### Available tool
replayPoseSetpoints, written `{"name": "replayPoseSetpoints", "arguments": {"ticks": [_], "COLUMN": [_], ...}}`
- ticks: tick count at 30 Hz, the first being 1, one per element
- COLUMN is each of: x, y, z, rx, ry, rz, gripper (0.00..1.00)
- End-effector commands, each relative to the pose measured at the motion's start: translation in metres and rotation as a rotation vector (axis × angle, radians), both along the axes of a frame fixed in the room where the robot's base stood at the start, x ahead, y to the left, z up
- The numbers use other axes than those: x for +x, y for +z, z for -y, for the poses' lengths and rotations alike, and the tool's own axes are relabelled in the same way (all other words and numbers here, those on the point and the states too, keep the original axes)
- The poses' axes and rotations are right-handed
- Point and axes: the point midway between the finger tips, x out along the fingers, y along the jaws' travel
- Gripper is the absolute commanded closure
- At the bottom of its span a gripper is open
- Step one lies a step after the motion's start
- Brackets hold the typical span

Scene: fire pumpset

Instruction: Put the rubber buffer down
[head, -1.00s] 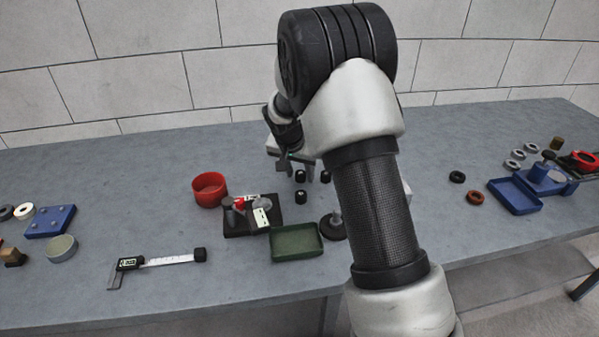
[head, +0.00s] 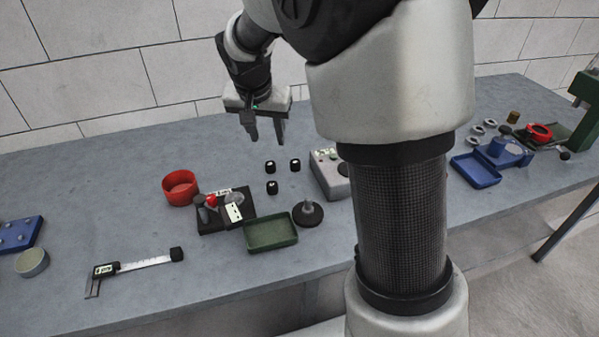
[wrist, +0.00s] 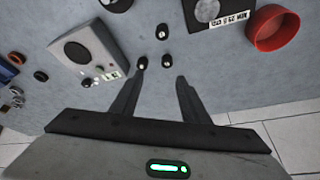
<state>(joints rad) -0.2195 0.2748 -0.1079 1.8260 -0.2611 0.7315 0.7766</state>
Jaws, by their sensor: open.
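Three small black rubber buffers stand upright and apart on the grey bench: one at the left (head: 270,167), one at the right (head: 295,165) and one nearer the front (head: 272,187). They also show in the wrist view, one near the left fingertip (wrist: 142,63) and another further up (wrist: 162,31). My gripper (head: 267,143) is open and empty, raised above the bench behind the buffers. In the wrist view its fingers (wrist: 161,78) are spread with nothing between them. Which buffer the task means, I cannot tell.
A red cup (head: 180,188), a black gauge stand (head: 225,212), a green tray (head: 270,233), a dark round base with a post (head: 308,213) and a grey box instrument (head: 328,174) surround the buffers. A caliper (head: 135,264) lies front left. Open bench lies left of the red cup.

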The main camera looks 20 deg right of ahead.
Motion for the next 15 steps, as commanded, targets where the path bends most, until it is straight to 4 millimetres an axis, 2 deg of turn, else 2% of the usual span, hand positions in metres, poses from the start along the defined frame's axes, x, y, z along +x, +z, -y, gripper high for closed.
{"name": "replayPoseSetpoints", "arguments": {"ticks": [1, 6, 10, 15], "x": [-0.019, -0.087, -0.142, -0.21], "y": [0.021, 0.063, 0.083, 0.093], "z": [0.005, 0.016, 0.019, 0.021], "rx": [0.008, 0.02, 0.019, 0.0], "ry": [0.023, 0.131, 0.22, 0.336], "rz": [0.011, 0.024, 0.041, 0.069], "gripper": [0.58, 0.58, 0.58, 0.58]}}
